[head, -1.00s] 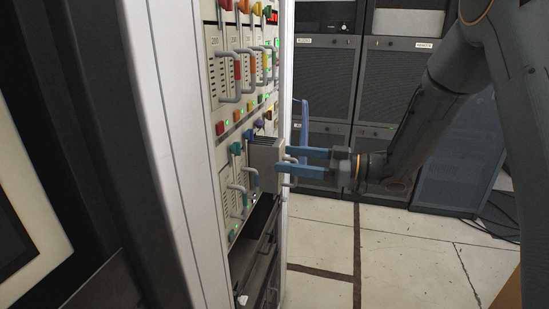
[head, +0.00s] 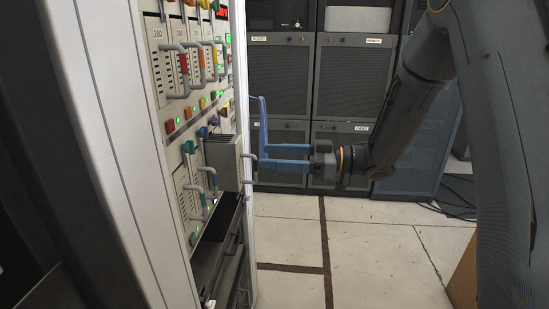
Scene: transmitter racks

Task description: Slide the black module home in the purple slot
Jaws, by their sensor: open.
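A dark grey module (head: 223,163) sticks well out of the rack's lower row, below a purple tab (head: 214,121). Its narrow front has a grey handle (head: 250,167) facing my gripper. My gripper (head: 261,161), with two blue fingers, is open at the right of the module. The fingertips are level with the handle and close to it; I cannot tell whether they touch it. Nothing shows held between the fingers. The slot's inside is hidden behind the module.
Other modules with handles and coloured tabs (head: 189,147) fill the rack around it. A dark open bay (head: 213,250) lies below. The white rack edge (head: 115,160) stands at the left. Dark cabinets (head: 280,85) stand behind; the tiled floor (head: 290,225) is clear.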

